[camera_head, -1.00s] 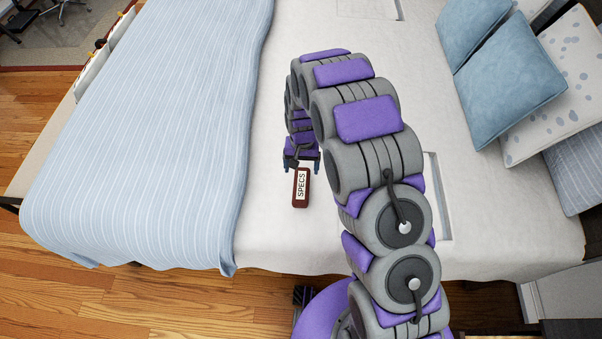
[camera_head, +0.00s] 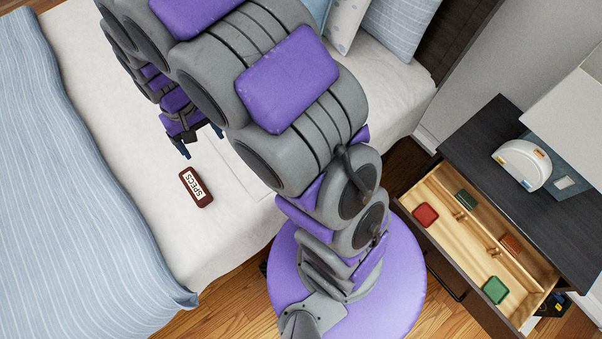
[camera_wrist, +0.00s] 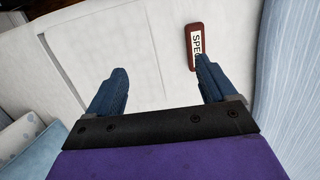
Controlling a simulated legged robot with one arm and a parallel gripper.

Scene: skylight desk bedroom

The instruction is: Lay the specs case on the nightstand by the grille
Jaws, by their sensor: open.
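The specs case (camera_head: 196,187) is dark red-brown with a white SPECS label. It lies flat on the white bedspread, and in the wrist view (camera_wrist: 188,47) one finger overlaps its near end. My gripper (camera_head: 199,143) is open and empty, just beyond the case in the head view and apart from it. Both blue fingers show in the wrist view (camera_wrist: 161,72). The dark nightstand (camera_head: 480,135) stands at the right with its top drawer pulled out. A white rounded object (camera_head: 522,164) sits on its top; I cannot make out a grille.
The open drawer (camera_head: 437,236) juts toward my base and holds several small red, green and orange boxes. A striped blue blanket (camera_head: 60,190) covers the bed's left side. Pillows (camera_head: 395,30) lie at the bed's head. The nightstand's near left top is bare.

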